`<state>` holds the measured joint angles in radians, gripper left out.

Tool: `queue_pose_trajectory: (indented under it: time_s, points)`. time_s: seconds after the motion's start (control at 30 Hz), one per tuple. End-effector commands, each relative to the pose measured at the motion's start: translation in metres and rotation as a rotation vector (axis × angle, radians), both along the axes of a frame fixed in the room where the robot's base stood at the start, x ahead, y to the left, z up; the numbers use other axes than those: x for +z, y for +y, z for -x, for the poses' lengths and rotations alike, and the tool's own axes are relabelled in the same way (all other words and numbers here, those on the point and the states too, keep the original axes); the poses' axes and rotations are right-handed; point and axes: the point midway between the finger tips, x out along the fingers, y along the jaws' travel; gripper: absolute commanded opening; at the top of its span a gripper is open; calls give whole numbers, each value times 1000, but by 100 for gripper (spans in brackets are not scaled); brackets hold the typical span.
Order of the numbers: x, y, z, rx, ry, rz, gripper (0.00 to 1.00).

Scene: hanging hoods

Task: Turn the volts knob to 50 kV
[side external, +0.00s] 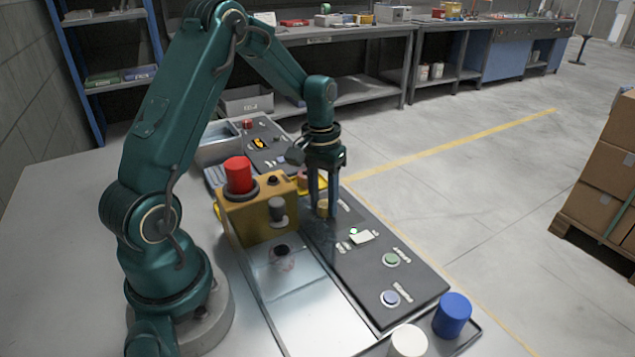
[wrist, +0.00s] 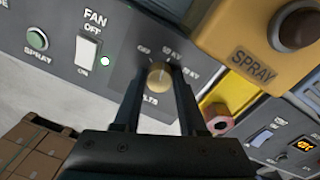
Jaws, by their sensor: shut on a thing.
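The volts knob (wrist: 159,74) is a small tan round knob on a dark grey panel. It has labels around it reading OFF and kV values, and part of the VOLTS label shows below it. In the wrist view my gripper (wrist: 160,84) has one finger on each side of the knob, closed on it. In the side view my gripper (side external: 322,206) points straight down at the tan knob (side external: 322,208) on the long dark panel (side external: 375,262). The knob's pointer is too small to read, so I cannot tell which mark it faces.
A yellow box (side external: 262,215) with a red cylinder (side external: 239,175) stands close beside the gripper. The white FAN switch (wrist: 85,52) and green SPRAY button (wrist: 37,39) are on the panel. Blue (side external: 452,315) and white (side external: 408,342) cylinders stand at the front.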

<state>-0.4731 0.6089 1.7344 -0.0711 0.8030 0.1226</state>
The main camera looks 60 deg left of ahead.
Motion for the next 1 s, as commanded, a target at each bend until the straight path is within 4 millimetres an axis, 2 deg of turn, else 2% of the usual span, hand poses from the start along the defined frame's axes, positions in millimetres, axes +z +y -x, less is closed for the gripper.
queue_pose_trajectory:
  time_s: [0.4,0.93,0.97,1.0]
  points:
    - [0,0,0,-181,1,2,0]
    - [0,0,0,-205,2,2,0]
    - [0,0,0,-205,2,2,45]
    - [0,0,0,-205,2,2,60]
